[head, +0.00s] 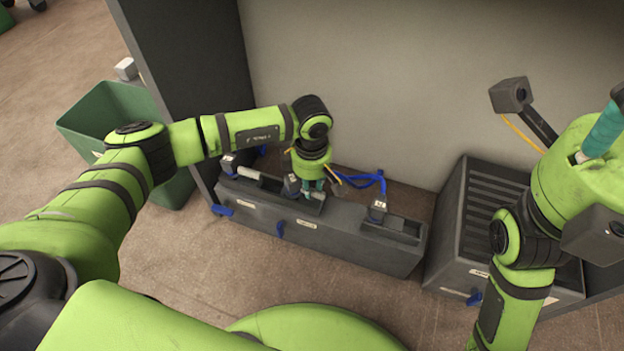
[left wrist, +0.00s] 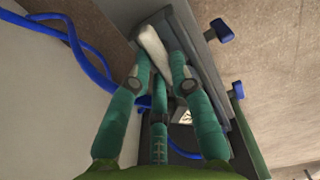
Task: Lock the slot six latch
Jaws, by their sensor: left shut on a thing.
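My left gripper (head: 314,187) points down into the middle of the long grey slotted bin (head: 340,243). In the left wrist view its teal fingers (left wrist: 158,74) close around a pale bar-shaped piece (left wrist: 151,48) lying in a dark trough; the contact is partly hidden. Dark latch-like blocks with small labels stand along the bin: one at the left (head: 229,164), one beside my gripper (head: 291,186), one at the right (head: 378,208). Their numbers are too small to read, so I cannot tell which is slot six. My right gripper (head: 604,128) shows only partly at the right edge.
A ribbed grey crate (head: 462,213) stands at the right, a green bin (head: 98,113) at the left. The floor in front is clear.

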